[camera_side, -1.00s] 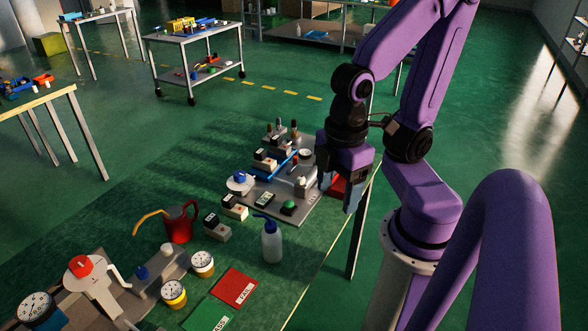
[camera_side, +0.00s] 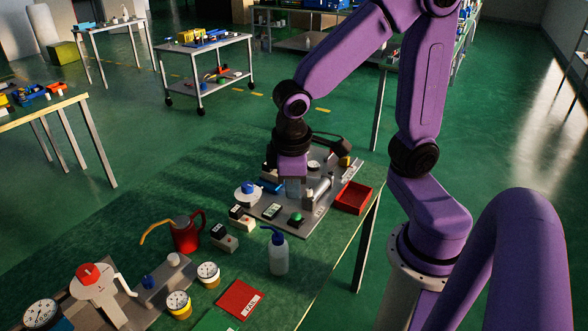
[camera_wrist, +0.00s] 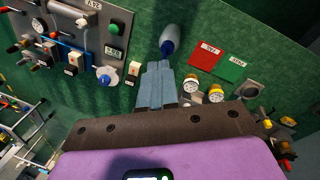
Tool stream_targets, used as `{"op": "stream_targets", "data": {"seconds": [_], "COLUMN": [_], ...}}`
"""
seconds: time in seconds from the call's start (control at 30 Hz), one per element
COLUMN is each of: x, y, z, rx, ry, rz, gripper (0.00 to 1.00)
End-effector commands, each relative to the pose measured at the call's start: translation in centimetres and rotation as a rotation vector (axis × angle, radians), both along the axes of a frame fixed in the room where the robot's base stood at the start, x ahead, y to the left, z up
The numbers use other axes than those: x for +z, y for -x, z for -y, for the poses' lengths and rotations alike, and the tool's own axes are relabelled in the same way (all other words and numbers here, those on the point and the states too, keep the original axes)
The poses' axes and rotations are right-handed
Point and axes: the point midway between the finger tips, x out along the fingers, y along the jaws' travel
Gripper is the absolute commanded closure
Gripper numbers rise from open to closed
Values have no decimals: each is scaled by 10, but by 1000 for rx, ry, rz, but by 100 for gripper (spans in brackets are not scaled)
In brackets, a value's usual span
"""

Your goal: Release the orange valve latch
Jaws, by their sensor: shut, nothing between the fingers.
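My gripper (camera_side: 292,188) is shut and empty, pointing down over the grey fixture plate (camera_side: 318,212) on the green bench. Its fingers hide part of the plate. In the wrist view my gripper (camera_wrist: 158,66) shows its fingers together, with the plate (camera_wrist: 97,45) at the upper left. A small yellow-orange part (camera_side: 345,161) sits at the plate's far right. I cannot tell whether it is the valve latch. Near my fingers are a round white base with a blue knob (camera_side: 248,187), a silver cylinder (camera_side: 319,190) and a green button (camera_side: 296,217).
A red tray (camera_side: 353,198) lies right of the plate. A blue-capped bottle (camera_side: 278,256), red oil can (camera_side: 186,235), several gauges and a red card (camera_side: 240,299) stand or lie nearer. The bench's left middle is bare.

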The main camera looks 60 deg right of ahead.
Motion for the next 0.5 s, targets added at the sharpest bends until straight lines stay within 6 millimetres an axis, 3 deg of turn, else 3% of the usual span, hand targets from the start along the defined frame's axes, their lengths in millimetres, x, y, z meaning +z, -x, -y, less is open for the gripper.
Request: {"op": "stream_targets", "data": {"seconds": [0.1,0.27,0.5], "x": [-10,-27,-59], "y": [-41,-93,-158], "z": [14,41,102], "rx": [-195,-449,-817], "ry": [53,121,224], "rz": [34,90,182], "gripper": [100,100,100]}}
